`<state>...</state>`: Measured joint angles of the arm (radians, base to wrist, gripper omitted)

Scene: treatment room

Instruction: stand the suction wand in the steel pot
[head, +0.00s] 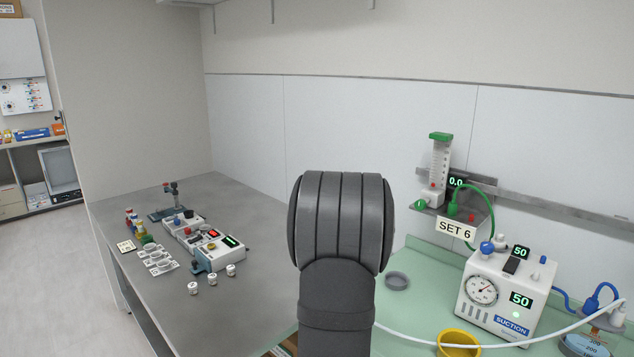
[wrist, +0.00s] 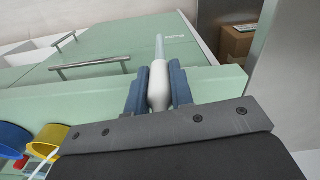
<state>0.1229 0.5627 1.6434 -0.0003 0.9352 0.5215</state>
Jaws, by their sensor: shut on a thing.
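In the wrist view, my gripper (wrist: 159,88) is shut on the suction wand (wrist: 159,60), with a blue-grey finger on each side of its white body. The wand's thin pale tip points toward the top of the picture, in front of green cabinet fronts. In the head view my arm hides the gripper and the wand; a pale hose (head: 410,332) runs from behind the arm to the right. A small round grey vessel (head: 397,281) sits on the green counter just right of my arm. I cannot tell whether it is the steel pot.
A yellow pot (head: 459,340) stands near the counter's front, left of the white suction unit (head: 508,292) and a clear jar (head: 585,345). A blue bowl (wrist: 14,139) shows in the wrist view. The grey bench (head: 250,296) at left holds small devices and has bare room.

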